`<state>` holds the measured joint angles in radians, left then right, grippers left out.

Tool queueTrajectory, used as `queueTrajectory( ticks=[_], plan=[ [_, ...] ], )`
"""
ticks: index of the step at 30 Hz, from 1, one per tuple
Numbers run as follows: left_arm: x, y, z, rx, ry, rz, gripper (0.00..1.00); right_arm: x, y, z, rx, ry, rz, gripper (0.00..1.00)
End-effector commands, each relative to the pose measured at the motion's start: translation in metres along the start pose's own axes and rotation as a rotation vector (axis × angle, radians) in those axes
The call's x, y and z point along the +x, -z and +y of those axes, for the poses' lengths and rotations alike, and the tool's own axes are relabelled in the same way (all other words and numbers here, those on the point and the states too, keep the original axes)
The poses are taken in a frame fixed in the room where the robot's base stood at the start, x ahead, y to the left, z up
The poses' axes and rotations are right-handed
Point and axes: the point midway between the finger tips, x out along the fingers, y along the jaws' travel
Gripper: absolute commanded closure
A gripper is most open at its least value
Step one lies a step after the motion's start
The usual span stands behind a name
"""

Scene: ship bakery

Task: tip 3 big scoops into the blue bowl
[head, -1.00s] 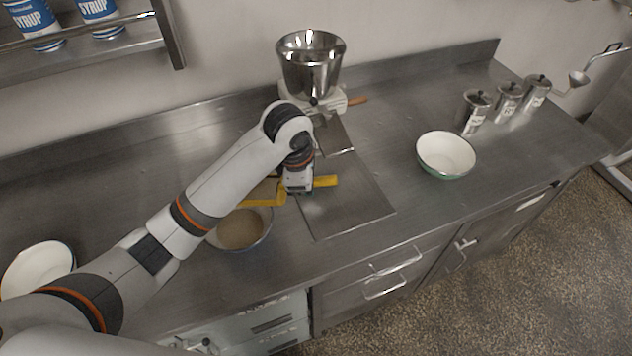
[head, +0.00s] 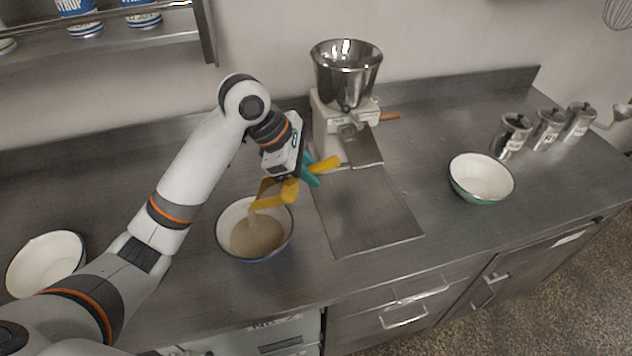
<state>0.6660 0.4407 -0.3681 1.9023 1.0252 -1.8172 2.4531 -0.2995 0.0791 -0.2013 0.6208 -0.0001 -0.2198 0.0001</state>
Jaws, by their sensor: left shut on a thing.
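A yellow scoop (head: 288,193) is held by my left gripper (head: 309,172), whose teal fingers are shut on its handle. A thin pale stream falls from the scoop's lip into this bowl. Tan powder or grain (head: 257,237) covers much of the bowl's bottom. How much is left in the scoop I cannot tell. My right gripper is not in view.
A mill with a steel hopper (head: 346,75) stands at the back, with a flat metal sheet (head: 370,215) before it. A green bowl (head: 482,180) and several labelled canisters (head: 512,137) stand right. Another white bowl (head: 45,262) is at far left. The right front counter is clear.

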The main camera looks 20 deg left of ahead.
Motion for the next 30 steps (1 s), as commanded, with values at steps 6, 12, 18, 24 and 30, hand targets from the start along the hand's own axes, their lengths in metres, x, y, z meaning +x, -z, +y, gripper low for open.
queueTrajectory(
  ticks=[6,12,18,24,30],
  plan=[
    [-0.015,-0.007,-0.003,-0.018,-0.004,0.079,1.0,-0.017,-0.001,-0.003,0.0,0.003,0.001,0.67],
    [-0.026,-0.015,-0.005,-0.033,-0.007,0.15,1.0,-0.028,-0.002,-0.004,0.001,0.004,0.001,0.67],
    [-0.038,-0.023,-0.008,-0.048,-0.009,0.223,1.0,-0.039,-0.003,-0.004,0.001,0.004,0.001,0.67],
    [-0.049,-0.031,-0.011,-0.062,-0.009,0.294,1.0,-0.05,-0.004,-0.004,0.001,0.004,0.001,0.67],
    [-0.06,-0.038,-0.013,-0.077,-0.011,0.366,1.0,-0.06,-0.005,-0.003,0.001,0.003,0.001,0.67]
  ],
)
